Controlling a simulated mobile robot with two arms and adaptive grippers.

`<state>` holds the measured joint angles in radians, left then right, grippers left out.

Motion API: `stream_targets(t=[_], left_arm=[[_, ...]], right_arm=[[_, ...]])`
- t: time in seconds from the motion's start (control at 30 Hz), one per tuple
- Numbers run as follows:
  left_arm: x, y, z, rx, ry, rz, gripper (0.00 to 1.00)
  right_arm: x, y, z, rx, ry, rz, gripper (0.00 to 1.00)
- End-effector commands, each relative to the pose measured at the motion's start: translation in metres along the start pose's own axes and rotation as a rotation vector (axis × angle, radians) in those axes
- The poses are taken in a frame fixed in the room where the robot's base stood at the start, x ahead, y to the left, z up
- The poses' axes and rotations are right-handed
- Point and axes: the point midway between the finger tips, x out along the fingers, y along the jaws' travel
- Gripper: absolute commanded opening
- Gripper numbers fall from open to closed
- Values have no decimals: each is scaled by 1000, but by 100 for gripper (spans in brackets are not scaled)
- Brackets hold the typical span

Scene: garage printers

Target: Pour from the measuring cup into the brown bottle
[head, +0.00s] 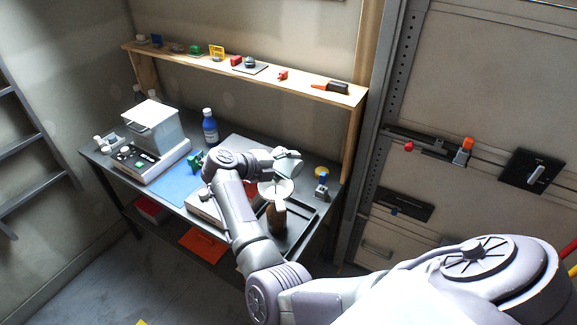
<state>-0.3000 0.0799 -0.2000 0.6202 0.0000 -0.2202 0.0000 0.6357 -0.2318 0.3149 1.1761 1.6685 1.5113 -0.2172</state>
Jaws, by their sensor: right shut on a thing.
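The brown bottle (277,220) stands upright near the front right of the workbench, by a dark tray. A pale, wide round piece (275,188), like a funnel, sits at the bottle's top. My right arm reaches in from the right and bends back over the bench. My right gripper (276,160) is above and just behind the bottle. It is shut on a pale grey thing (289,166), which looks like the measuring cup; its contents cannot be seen. The fingers are small and partly hidden. My left gripper is not in view.
The dark tray (302,232) lies at the bench's right end. A small container with a yellow top (321,171) stands behind it. A blue bottle (209,128) and a white-grey machine (155,134) stand further left. A wooden shelf (305,88) with small parts spans the back.

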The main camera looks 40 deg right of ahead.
Motion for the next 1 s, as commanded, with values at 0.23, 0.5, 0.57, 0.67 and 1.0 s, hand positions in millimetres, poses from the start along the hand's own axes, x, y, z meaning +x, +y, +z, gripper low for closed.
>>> stream_targets(t=[0.23,0.5,0.57,0.67,1.0], left_arm=[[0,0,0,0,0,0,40],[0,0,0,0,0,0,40],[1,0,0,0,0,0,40],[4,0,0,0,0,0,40],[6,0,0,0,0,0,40]], right_arm=[[0,0,0,1,-1,0,16],[0,0,0,2,-2,1,16],[0,1,0,10,-5,4,16],[2,5,-2,44,-22,18,16],[3,6,-2,100,-50,37,16]])
